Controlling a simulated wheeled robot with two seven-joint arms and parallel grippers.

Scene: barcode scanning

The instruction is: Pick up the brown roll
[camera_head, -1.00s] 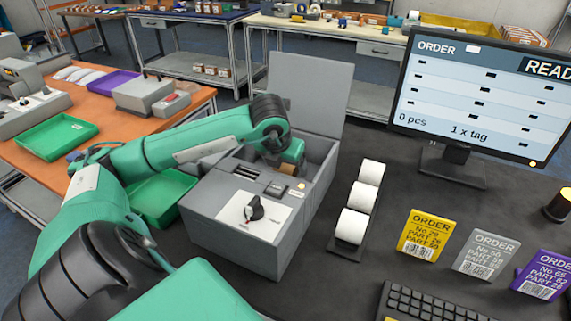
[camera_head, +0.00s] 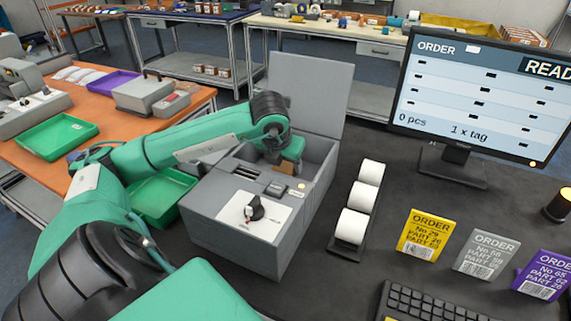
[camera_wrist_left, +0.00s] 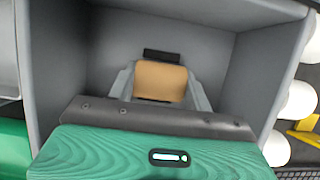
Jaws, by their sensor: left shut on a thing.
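The brown roll (camera_wrist_left: 160,80) shows in the left wrist view inside the open grey printer box, between the two fingers of my left gripper (camera_wrist_left: 160,92). My left gripper is shut on it. In the head view the left gripper (camera_head: 285,168) reaches down into the box's rear compartment, and only a small brown patch of the roll shows beside it. The grey printer (camera_head: 240,225) stands on the dark table with its lid (camera_head: 310,95) raised. My right gripper is not in view.
White rolls (camera_head: 352,225) sit on a holder right of the printer. A monitor (camera_head: 480,95), several order cards (camera_head: 425,236) and a keyboard (camera_head: 430,305) are further right. A green tray (camera_head: 160,197) is left of the printer. Dark table between printer and monitor is partly free.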

